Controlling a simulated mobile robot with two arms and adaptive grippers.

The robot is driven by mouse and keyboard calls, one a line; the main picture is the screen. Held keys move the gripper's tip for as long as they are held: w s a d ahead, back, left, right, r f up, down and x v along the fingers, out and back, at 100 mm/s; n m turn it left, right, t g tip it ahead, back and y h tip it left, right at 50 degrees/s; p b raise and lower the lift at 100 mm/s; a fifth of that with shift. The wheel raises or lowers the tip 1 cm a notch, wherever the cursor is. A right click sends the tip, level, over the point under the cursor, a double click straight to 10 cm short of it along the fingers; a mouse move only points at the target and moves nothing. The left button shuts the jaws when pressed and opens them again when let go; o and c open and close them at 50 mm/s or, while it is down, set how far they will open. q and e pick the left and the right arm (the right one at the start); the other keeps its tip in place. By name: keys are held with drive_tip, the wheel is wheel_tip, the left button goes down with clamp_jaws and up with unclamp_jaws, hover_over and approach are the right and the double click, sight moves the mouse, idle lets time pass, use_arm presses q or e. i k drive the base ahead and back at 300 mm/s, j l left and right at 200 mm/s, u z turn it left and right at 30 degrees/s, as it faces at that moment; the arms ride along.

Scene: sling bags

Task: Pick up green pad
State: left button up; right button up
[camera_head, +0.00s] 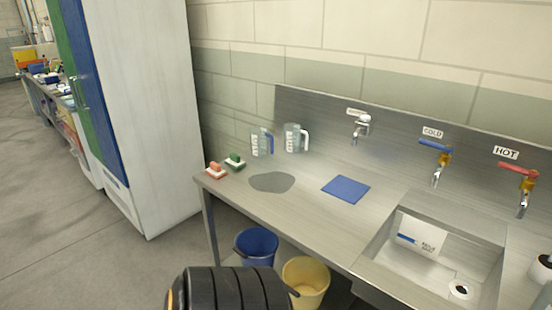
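A small green-topped pad (235,161) with a white base rests near the back left of the steel counter (305,215), close to the wall. An orange-topped piece (215,169) of similar shape sits just to its left, at the counter's left end. Neither of my grippers is in view.
A dark wet-looking patch (271,182) and a flat blue sheet (345,189) lie on the counter. Two clear jugs (261,143) stand behind. A sink basin with a white box (420,238) is at right. Blue (257,246) and yellow (306,281) buckets stand below.

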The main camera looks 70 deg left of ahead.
sight(235, 161)
drive_tip(key=u, duration=2.7)
